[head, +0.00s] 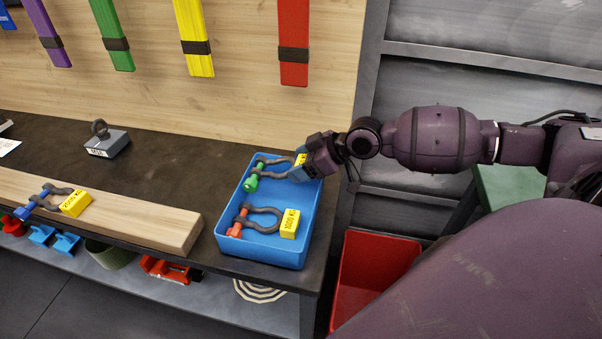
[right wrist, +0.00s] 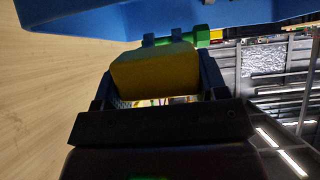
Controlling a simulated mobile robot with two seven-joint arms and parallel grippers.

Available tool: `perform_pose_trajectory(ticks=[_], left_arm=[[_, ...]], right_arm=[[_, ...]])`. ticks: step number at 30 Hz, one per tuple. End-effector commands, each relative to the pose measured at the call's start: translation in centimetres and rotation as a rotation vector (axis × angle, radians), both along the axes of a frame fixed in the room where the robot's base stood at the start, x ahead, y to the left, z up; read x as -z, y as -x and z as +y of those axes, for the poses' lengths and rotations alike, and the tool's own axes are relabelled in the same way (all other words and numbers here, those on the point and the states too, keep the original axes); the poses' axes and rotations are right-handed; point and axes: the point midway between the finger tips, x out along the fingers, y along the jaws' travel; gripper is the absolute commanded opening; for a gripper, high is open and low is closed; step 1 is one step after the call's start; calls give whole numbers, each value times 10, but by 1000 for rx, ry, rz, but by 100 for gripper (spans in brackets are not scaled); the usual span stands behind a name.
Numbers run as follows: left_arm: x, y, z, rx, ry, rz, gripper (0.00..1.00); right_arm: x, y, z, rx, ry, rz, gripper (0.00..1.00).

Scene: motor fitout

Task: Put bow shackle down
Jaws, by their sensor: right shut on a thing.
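A dark bow shackle with a green pin (head: 252,182) and a yellow tag (head: 301,159) is in the far part of a blue tray (head: 264,250). My right gripper (head: 299,174) is at the tray's far right side, shut on that yellow tag. In the right wrist view the tag (right wrist: 155,70) sits between the two fingers, with the green pin (right wrist: 204,38) and the blue tray wall (right wrist: 90,24) beyond. Whether the shackle rests on the tray floor is hard to tell. My left gripper is out of view.
A second shackle with an orange pin (head: 236,228) and yellow tag lies in the tray's near part. A blue-pinned shackle (head: 55,194) lies on a wooden beam (head: 150,218) at left. A red bin (head: 372,265) stands below right. Coloured slings hang behind.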

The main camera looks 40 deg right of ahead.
Motion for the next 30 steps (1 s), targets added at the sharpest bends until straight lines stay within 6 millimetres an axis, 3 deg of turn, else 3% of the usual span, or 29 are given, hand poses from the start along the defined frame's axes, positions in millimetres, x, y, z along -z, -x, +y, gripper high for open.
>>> perform_pose_trajectory(ticks=[7,30], left_arm=[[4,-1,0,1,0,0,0],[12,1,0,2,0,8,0]], right_arm=[[30,-1,0,0,-1,-2,16],[42,0,1,-1,-1,-3,16]])
